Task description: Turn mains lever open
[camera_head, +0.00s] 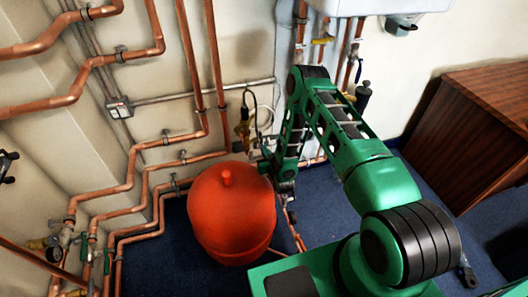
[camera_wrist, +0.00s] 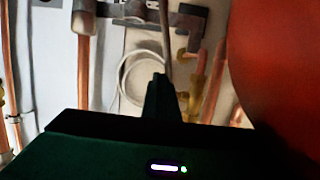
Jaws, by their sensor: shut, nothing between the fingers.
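I cannot tell for sure which part is the mains lever. Brass valves with small green levers (camera_head: 108,262) sit on the copper pipes at the lower left in the head view. My gripper (camera_head: 286,192) points down beside the right side of the red tank, well away from those valves. In the wrist view my gripper (camera_wrist: 160,95) is shut and empty, its dark fingers together in front of the pipework. Brass fittings (camera_wrist: 195,70) on copper pipes show just beyond and right of the fingers there; no lever is clear among them.
The red tank (camera_head: 230,215) stands close left of my gripper and fills the right of the wrist view (camera_wrist: 280,70). Copper pipes (camera_head: 135,170) run along the wall. A wooden cabinet (camera_head: 480,130) stands at right. Blue floor (camera_head: 165,270) is free left of the tank.

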